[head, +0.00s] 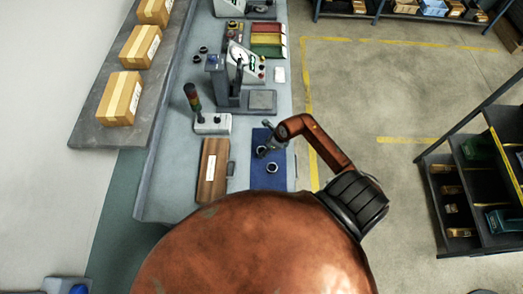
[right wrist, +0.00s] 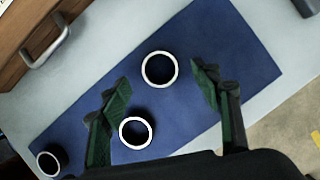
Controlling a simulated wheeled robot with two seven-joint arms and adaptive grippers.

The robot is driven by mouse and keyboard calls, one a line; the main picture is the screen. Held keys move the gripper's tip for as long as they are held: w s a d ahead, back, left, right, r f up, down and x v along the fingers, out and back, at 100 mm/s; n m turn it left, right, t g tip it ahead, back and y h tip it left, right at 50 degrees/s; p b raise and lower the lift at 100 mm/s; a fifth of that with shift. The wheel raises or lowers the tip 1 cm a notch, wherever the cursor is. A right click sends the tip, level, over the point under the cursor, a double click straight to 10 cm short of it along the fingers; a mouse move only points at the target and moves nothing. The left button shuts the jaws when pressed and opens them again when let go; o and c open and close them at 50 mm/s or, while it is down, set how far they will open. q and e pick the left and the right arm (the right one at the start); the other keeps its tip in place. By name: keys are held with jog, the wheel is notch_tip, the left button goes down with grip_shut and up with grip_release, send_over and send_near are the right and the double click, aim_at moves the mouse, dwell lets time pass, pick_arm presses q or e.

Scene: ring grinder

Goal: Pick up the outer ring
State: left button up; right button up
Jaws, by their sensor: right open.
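A blue mat (head: 266,180) lies on the grey bench, with pale-rimmed rings on it. In the right wrist view one ring (right wrist: 145,81) lies on the mat between the lines of my fingertips, and a second ring (right wrist: 123,141) lies nearer, between the fingers. A third ring (right wrist: 49,174) is at the lower left. I cannot tell which is the outer ring. My right gripper (right wrist: 160,77) is open and empty above the mat; the height gap is unclear. In the head view it (head: 270,147) is over the mat's far part, partly hiding it. My left gripper is not in view.
A brown wooden case (head: 212,172) with a metal handle lies left of the mat. A signal light (head: 194,98) on a white box and a grey press (head: 228,90) stand beyond. Coloured bins (head: 267,40) are farther back. The bench's right edge is close to the mat.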

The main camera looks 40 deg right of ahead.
aim_at(260, 152)
jog(key=x, duration=0.3)
jog(key=shift+w+f+p, duration=0.15)
jog(key=shift+f+p, duration=0.05)
jog(key=shift+p, duration=0.2)
jog(key=c, duration=1.1)
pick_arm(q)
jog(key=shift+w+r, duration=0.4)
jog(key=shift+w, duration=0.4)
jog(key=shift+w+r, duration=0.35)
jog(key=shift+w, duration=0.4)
pick_arm(e)
jog(key=shift+c, duration=1.1)
jog(key=shift+r, duration=0.1)
